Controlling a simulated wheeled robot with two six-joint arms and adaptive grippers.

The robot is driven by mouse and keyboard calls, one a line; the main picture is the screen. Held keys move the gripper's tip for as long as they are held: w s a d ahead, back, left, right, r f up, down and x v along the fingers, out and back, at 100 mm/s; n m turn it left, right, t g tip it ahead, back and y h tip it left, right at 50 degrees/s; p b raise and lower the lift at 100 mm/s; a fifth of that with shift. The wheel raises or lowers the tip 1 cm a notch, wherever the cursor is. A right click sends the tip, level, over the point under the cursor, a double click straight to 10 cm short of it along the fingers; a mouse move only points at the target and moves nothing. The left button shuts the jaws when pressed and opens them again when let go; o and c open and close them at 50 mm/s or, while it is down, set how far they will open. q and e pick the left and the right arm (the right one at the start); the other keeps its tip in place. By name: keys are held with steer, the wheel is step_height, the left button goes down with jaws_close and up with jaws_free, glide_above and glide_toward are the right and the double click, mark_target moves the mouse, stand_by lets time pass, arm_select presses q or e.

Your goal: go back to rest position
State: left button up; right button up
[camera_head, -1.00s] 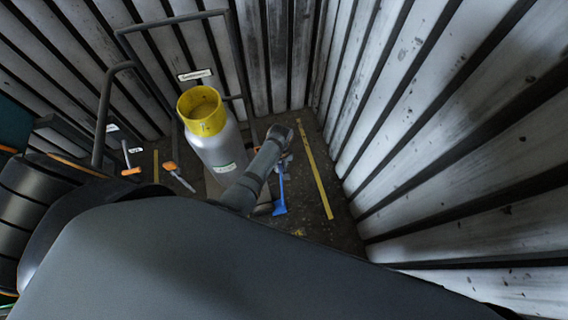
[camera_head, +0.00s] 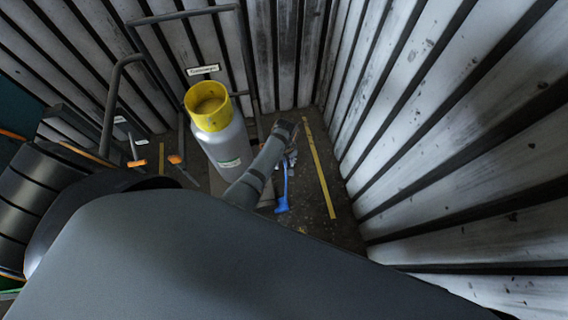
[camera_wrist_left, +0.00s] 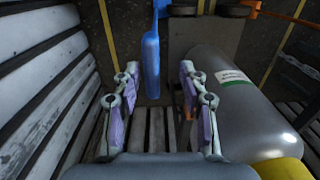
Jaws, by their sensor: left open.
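My left gripper (camera_head: 291,157) is at the far end of my arm, low beside the gas cylinder, and small in the head view. In the left wrist view my left gripper (camera_wrist_left: 160,72) has its two fingers spread with nothing held between them. A blue tool (camera_head: 283,190) stands or lies near the gripper in the head view. In the left wrist view the blue tool (camera_wrist_left: 151,62) appears beyond the fingertips, apart from them. My right gripper is not in view.
A grey gas cylinder (camera_head: 226,146) with a yellow collar (camera_head: 209,118) stands left of my arm. Corrugated metal walls (camera_head: 450,130) close in on the right and behind. A yellow floor line (camera_head: 319,172) crosses open dark floor. Orange-handled tools (camera_head: 176,159) are at the left.

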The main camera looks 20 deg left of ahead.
arm_select(q)
step_height(320, 180, up, 6)
steer(key=shift+f, duration=0.15)
stand_by(0.3)
steer(key=s+a+r+m+t, duration=0.2)
steer(key=s+a+r+m, duration=0.2)
steer(key=s+r, duration=0.3)
steer(key=s+a+r+m+t, duration=0.2)
steer(key=s+a+r+m, duration=0.25)
steer(key=r, duration=0.45)
step_height(320, 180, down, 24)
steer(key=s+a+f+n+g, duration=0.1)
steer(key=s+a+g, duration=0.1)
steer(key=s+a+f, duration=0.1)
steer(key=s+f, duration=1.7)
steer(key=s, duration=0.1)
steer(key=shift+s+a+f+g+y, duration=0.2)
steer(key=shift+s+a+g+y, duration=0.1)
steer(key=shift+g, duration=0.1)
